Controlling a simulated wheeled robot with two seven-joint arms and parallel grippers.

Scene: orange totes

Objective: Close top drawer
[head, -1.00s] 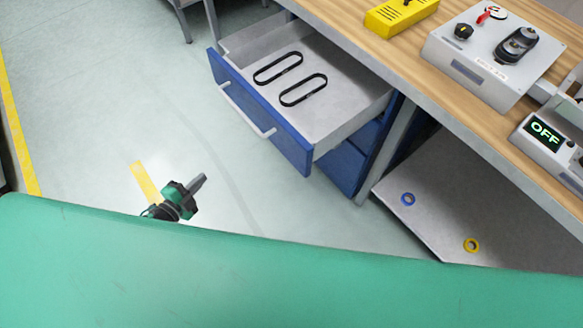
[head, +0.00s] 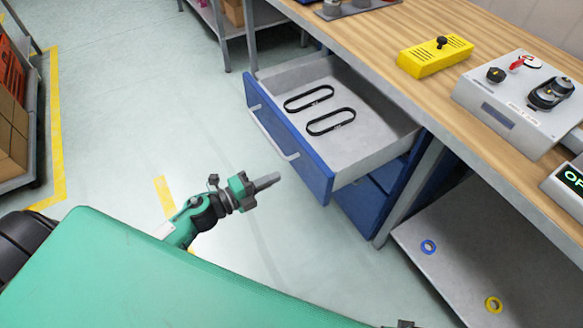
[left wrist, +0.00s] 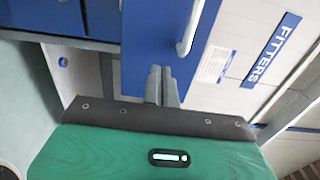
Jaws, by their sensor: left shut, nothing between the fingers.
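The top drawer (head: 290,143) has a blue front with a pale bar handle and stands pulled open under the wooden workbench. Two black belts lie inside it. My left gripper (head: 270,181) is shut and empty, in front of the drawer and left of its front face in the head view, apart from it. In the left wrist view the shut fingers (left wrist: 162,84) point toward a blue front with a light handle (left wrist: 190,28). My right gripper cannot be made out; only a small dark part shows at the head view's bottom edge.
The workbench (head: 400,70) carries a yellow box (head: 435,56) and a grey control box (head: 515,100). A lower shelf (head: 450,255) holds a blue ring and a yellow ring. A rack with cartons (head: 15,130) stands at far left. The floor left of the drawer is clear.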

